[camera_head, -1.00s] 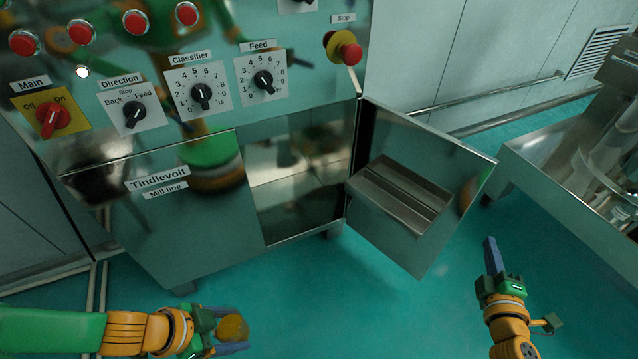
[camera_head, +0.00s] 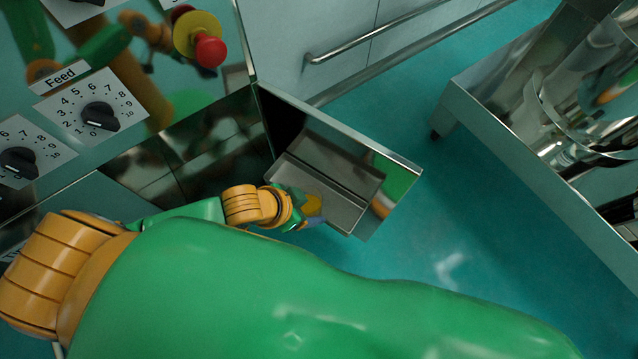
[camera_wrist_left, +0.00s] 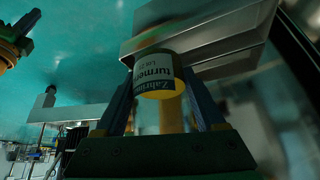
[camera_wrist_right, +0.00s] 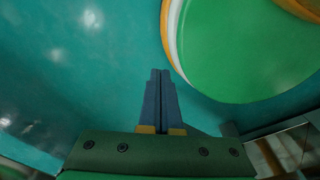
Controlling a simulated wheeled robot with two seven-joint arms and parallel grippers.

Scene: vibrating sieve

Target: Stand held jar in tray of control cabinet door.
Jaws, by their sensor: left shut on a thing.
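The jar, with yellow contents (camera_head: 313,203), is in my left gripper (camera_head: 308,217), which is at the near side of the open cabinet door's metal tray (camera_head: 343,163). In the left wrist view the jar's label (camera_wrist_left: 153,72) reads "turmeric", and the jar is between both fingers of my left gripper (camera_wrist_left: 165,105). The tray (camera_wrist_left: 205,30) shows just beyond the jar there. I cannot tell whether the jar touches the tray. My right gripper (camera_wrist_right: 160,95) shows in its wrist view with its fingers together and empty; the head view does not show it.
The cabinet front has a Feed dial (camera_head: 99,116) and a red stop button (camera_head: 210,51). The open door (camera_head: 395,205) stands out to the right. A green arm link of mine fills the foreground.

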